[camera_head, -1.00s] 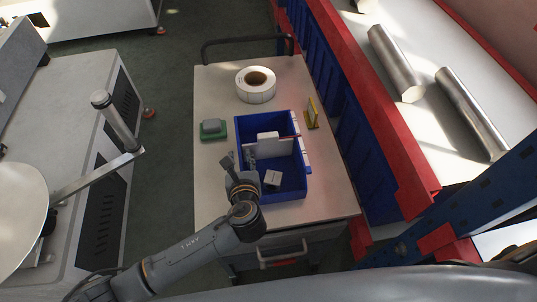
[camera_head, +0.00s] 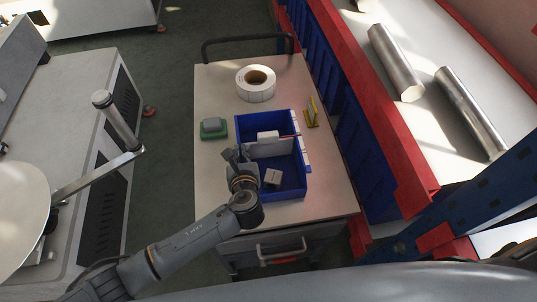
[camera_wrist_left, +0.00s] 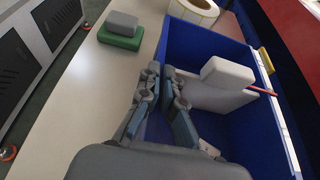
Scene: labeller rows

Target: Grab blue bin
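The blue bin (camera_head: 291,181) stands on the cart top, with a white box, a divider and a small white carton inside. My left gripper (camera_head: 234,154) is at the bin's left wall. In the left wrist view, the bin (camera_wrist_left: 195,42) fills the right side. The left gripper's fingers (camera_wrist_left: 160,72) straddle the left wall, one outside over the table and one inside. They are close together and look shut on the wall. My right gripper is in neither view.
The cart top (camera_head: 215,90) also holds a label roll (camera_head: 255,85), a green-and-grey block (camera_head: 213,128) and a yellow piece (camera_head: 312,110) right of the bin. A red-edged rack (camera_head: 375,110) borders the cart's right side.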

